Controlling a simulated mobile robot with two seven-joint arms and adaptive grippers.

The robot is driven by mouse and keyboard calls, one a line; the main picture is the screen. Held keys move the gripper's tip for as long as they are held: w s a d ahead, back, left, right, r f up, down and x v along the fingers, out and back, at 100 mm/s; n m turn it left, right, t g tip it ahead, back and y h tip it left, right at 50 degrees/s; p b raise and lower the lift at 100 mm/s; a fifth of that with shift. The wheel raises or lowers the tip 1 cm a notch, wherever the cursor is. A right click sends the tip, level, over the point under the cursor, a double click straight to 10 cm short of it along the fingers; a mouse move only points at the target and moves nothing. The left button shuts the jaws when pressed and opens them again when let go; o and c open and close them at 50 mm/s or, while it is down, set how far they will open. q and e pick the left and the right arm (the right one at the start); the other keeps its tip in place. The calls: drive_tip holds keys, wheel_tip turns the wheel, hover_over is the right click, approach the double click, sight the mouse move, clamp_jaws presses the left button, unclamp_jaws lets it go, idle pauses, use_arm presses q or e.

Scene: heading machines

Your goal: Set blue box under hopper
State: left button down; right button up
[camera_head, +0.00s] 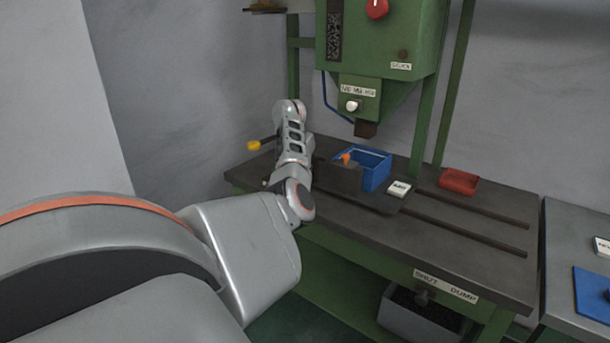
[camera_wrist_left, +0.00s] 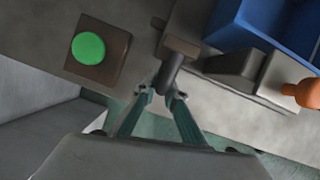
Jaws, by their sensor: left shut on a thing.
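The blue box (camera_head: 379,177), open at the top, sits on the dark tabletop, below the spout (camera_head: 366,128) of the green hopper machine (camera_head: 385,45) in the head view. I cannot tell whether it is exactly centred under the spout. Its corner also shows in the left wrist view (camera_wrist_left: 236,24), apart from my gripper. My left gripper (camera_wrist_left: 162,93) is shut on a dark rod-like handle (camera_wrist_left: 174,72) with a brown block at its end. In the head view my own arm hides these fingertips. My right gripper is in neither view.
A dark grey block with an orange knob (camera_head: 346,157) stands in front of the blue box; the orange knob also shows in the wrist view (camera_wrist_left: 308,93). The table's right front is clear.

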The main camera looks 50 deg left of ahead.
use_arm(q)
drive_tip(key=shift+s+a+r, duration=0.1)
drive_tip(key=shift+a+r, duration=0.05)
drive_tip(key=shift+a, duration=0.1)
drive_tip(key=c, duration=2.1)
unclamp_jaws()
drive_tip(key=shift+a, duration=0.1)
drive_tip(key=shift+d+r, duration=0.2)
drive_tip(key=shift+r, duration=0.05)
drive_tip(key=v, duration=1.1)
drive_tip(key=shift+s+r, duration=0.1)
drive_tip(key=shift+s, duration=0.15)
